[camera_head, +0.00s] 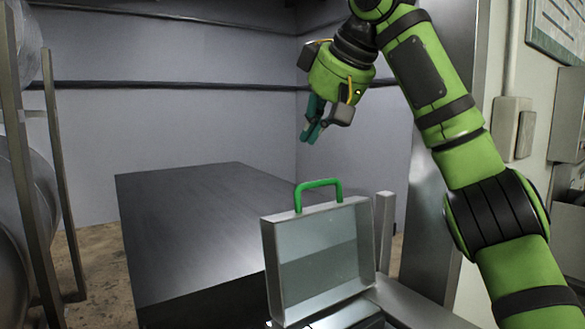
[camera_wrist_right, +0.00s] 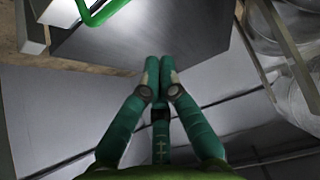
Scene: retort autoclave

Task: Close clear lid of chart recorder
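The chart recorder's clear lid (camera_head: 322,250) stands raised, close to upright, at the lower middle of the head view. It has a pale frame and a green handle (camera_head: 318,184) on its top edge. The handle also shows at the top left of the wrist view (camera_wrist_right: 98,14). The recorder's body is mostly below the picture's edge. My right gripper (camera_head: 310,136) hangs above and beyond the handle, apart from it. Its teal fingertips (camera_wrist_right: 160,62) are together with nothing between them. My left gripper is out of view.
A dark metal table (camera_head: 190,225) lies behind and left of the lid, with a bare top. A metal post (camera_head: 385,230) stands just right of the lid. Large metal cylinders (camera_head: 25,200) and rails are at the far left. Wall boxes (camera_head: 507,128) are at the right.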

